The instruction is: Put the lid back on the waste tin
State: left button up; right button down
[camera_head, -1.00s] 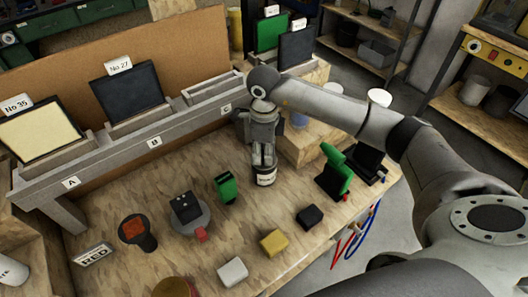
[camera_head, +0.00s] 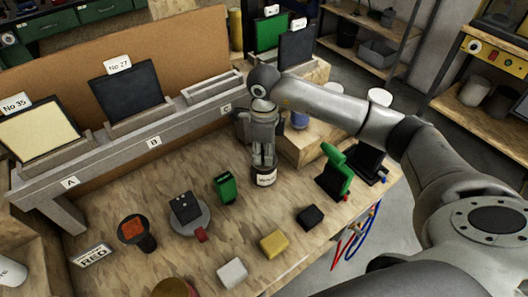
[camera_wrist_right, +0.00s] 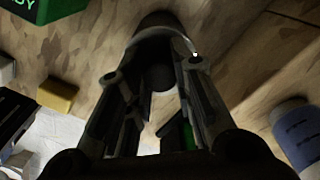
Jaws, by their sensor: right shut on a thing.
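The waste tin (camera_head: 266,180) is a small dark can with a white label band. It stands upright on the wooden bench, right of the middle. My right gripper (camera_head: 264,162) points straight down directly above it, with its fingertips close to the tin's top. In the right wrist view, my gripper (camera_wrist_right: 157,95) is shut on a small dark knob, which I take to be the lid's. A dark round shape (camera_wrist_right: 160,28) with a pale rim lies just beyond the fingertips. The fingers hide the lid's edge, so I cannot tell whether it is seated. My left gripper is not in view.
A green upright object (camera_head: 225,188) and a grey round dish (camera_head: 184,222) stand left of the tin. A black block (camera_head: 310,217), yellow block (camera_head: 273,243) and white block (camera_head: 232,272) lie in front. A green-and-black stand (camera_head: 335,175) is to the right.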

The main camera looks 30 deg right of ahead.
jog(key=c, duration=1.2)
grip_release()
jog(key=shift+o, duration=0.4)
jog(key=o, duration=0.4)
jog(key=shift+r+p, duration=1.9)
jog(key=shift+r, duration=1.6)
